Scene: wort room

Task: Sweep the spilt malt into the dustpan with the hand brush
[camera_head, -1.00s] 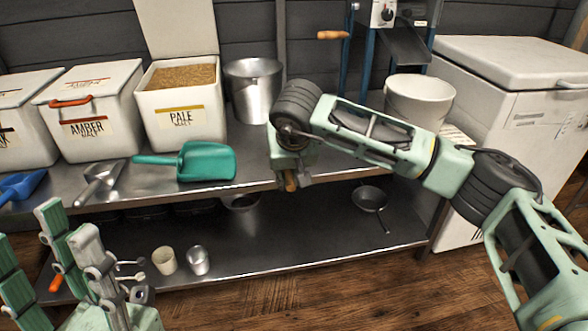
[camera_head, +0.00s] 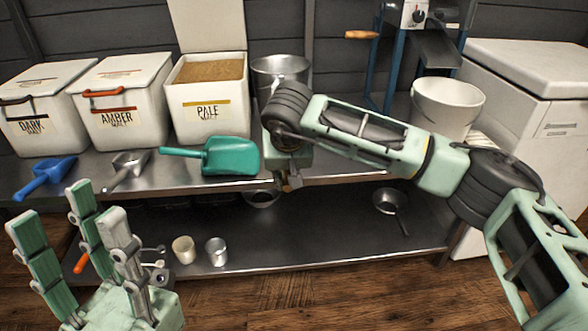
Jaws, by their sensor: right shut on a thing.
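My right gripper (camera_head: 288,180) hangs at the front edge of the steel bench, pointing down, mostly hidden by its own wrist. I can make out no dustpan and no spilt malt in this view.
The bench (camera_head: 330,171) carries malt bins, the nearest open one labelled PALE (camera_head: 207,112), a green scoop (camera_head: 230,156), a metal scoop (camera_head: 126,168), a blue scoop (camera_head: 45,176) and a white bucket (camera_head: 446,108). Cups (camera_head: 216,250) stand on the lower shelf. Wooden floor (camera_head: 300,293) in front is clear.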

